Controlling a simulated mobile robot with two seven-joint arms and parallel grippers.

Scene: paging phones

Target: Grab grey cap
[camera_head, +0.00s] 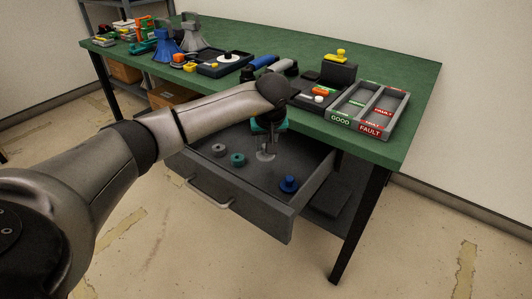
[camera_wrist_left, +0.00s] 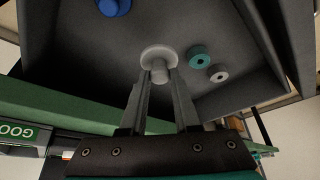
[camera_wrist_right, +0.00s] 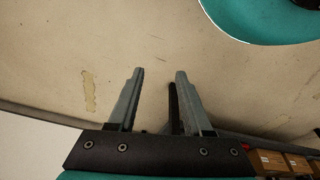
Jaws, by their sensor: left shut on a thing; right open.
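The open drawer (camera_head: 190,165) under the green table holds several caps. My left gripper (camera_head: 266,140) reaches down into it and is shut on a light grey cap (camera_head: 265,156). In the left wrist view the grey cap (camera_wrist_left: 158,52) sits between the fingertips (camera_wrist_left: 158,74), its round flange facing away from the gripper. I cannot tell whether it touches the drawer floor. A teal cap (camera_head: 237,159), a smaller grey cap (camera_head: 219,150) and a blue cap (camera_head: 288,184) rest in the drawer. My right gripper (camera_wrist_right: 156,75) is open and empty, away from the drawer.
The green table (camera_head: 400,70) stands above the drawer. A tray marked GOOD and FAULT (camera_head: 368,105) is near its right end. Blue and grey cone-shaped parts (camera_head: 168,45), a dark fixture (camera_head: 222,66) and other small parts stand further left. The drawer walls surround my left gripper.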

